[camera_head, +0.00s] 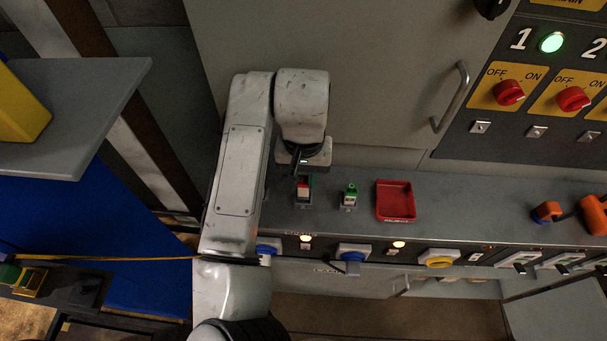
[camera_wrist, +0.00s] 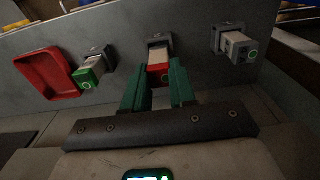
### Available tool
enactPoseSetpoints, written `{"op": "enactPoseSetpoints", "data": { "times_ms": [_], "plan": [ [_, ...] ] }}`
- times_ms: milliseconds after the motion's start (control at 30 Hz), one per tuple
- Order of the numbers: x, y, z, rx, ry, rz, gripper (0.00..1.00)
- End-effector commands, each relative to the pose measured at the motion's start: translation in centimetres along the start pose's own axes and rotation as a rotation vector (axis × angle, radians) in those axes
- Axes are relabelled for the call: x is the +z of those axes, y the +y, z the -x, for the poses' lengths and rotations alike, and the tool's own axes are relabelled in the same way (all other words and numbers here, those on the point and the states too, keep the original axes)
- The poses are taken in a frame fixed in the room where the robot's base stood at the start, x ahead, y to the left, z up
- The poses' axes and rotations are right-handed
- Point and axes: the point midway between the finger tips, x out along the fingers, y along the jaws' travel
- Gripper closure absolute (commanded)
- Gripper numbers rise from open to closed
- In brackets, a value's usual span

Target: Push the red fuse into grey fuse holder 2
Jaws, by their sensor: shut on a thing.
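The red fuse (camera_wrist: 158,74) has a red cap and a pale body. My gripper (camera_wrist: 158,69) is shut on its cap, with a green finger on each side. The fuse's pale body points into the mouth of the middle grey holder (camera_wrist: 152,38); how deep it sits I cannot tell. In the head view the red fuse (camera_head: 304,184) shows below my gripper (camera_head: 303,172), over the grey holder (camera_head: 303,205). The holder's number is not readable.
A green-capped fuse (camera_head: 351,189) stands in a holder beside the red one, close to a red tray (camera_head: 396,219). In the wrist view another holder (camera_wrist: 221,32) with a pale fuse is at right. Orange items (camera_head: 547,212) lie farther right on the counter.

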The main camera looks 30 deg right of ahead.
Motion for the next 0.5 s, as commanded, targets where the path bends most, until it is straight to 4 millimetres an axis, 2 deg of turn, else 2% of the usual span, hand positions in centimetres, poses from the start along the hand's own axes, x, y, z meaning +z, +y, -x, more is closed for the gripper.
{"op": "enactPoseSetpoints", "data": {
  "times_ms": [500],
  "plan": [
    [0.0, 0.0, -1.3, 0.000, 0.000, 0.001, 1.00]
  ]
}}
